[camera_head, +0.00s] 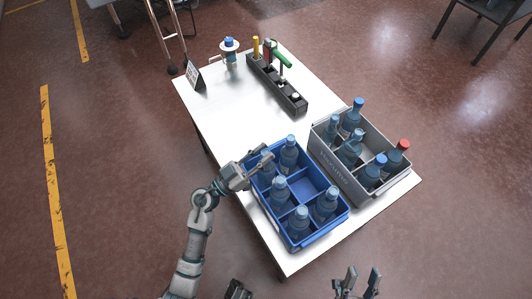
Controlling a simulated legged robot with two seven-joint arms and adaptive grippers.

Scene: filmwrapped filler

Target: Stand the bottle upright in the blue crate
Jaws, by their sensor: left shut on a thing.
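The blue crate (337,222) stands on the near part of the white table, with compartments inside. Several blue bottles stand upright in it, among them one at the back (289,154) and one at the near end (298,221). A compartment on its right side is empty. My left gripper (264,161) is at the crate's back left corner, shut on a blue bottle (266,175) that is partly hidden by the fingers. That bottle looks about upright in the corner compartment; whether it touches the bottom is hidden. My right gripper (360,283) is open and empty at the bottom edge, off the table.
A grey crate (345,180) with several bottles, one red-capped (402,147), stands close on the right of the blue crate. A black tool holder (277,84), a small sign (195,77) and a blue-topped item (229,50) are further back. The table's middle is clear.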

